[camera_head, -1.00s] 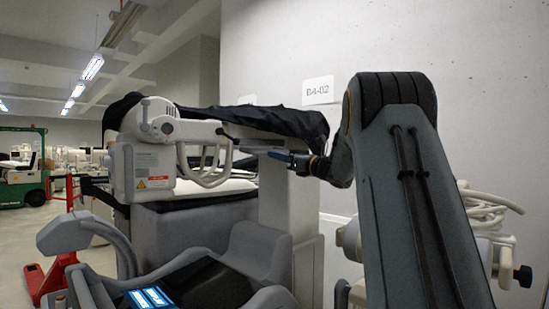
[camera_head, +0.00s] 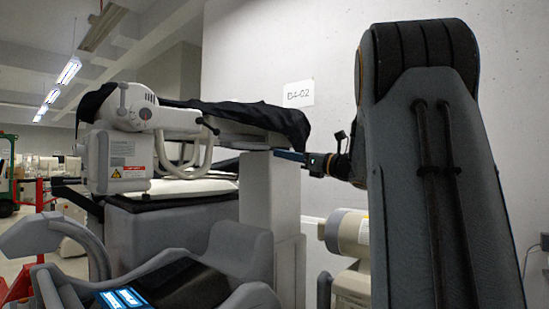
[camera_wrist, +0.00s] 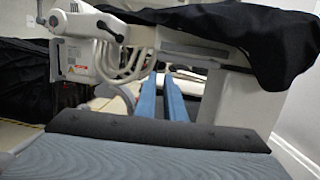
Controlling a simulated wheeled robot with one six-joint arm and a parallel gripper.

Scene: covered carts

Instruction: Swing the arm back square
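My arm (camera_head: 425,180) fills the right side of the head view, its broad grey link rising to a dark rounded elbow. My gripper (camera_head: 288,156) points left from behind that link, its blue fingers beside the covered cart. In the wrist view, my gripper (camera_wrist: 160,78) shows two parallel blue fingers with a narrow gap and nothing between them. The covered cart (camera_head: 175,228) is a grey body with a black cover (camera_head: 245,115) draped over its top. The fingertips overlap the cart in the picture; I cannot tell whether they touch it.
A pale wall with a B4-02 sign (camera_head: 299,94) stands behind. Beige equipment (camera_head: 348,232) stands behind my arm link at the right. A white unit with hoses (camera_head: 118,160) is on the cart's left side. A red frame (camera_head: 38,200) stands at far left, near open floor.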

